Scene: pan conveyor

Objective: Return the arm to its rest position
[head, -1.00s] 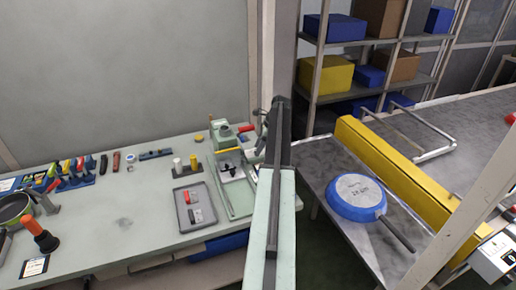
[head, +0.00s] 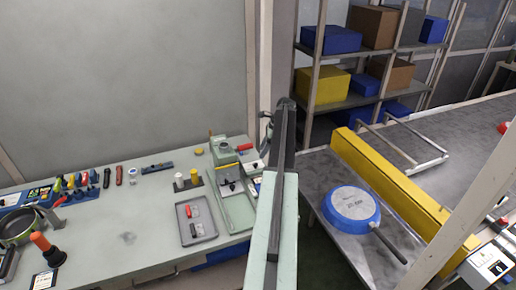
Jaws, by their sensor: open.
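My arm (head: 283,205) rises from the bottom middle of the head view, pale green with a dark rail, and its far end stands near the wall post. The end parts of my gripper (head: 266,125) show only as a small dark piece just left of the arm's far end. The fingers are mostly hidden behind the arm, and nothing held can be seen. The arm's far end appears above the gap between the workbench (head: 120,225) and the conveyor table (head: 320,172).
A blue pan (head: 352,208) with a dark handle lies on the conveyor table beside a yellow beam (head: 385,180). The workbench holds a grey tray (head: 197,222), a green fixture (head: 237,210) and several tools. A shelf (head: 390,97) with boxes stands behind. A pale post crosses the right side.

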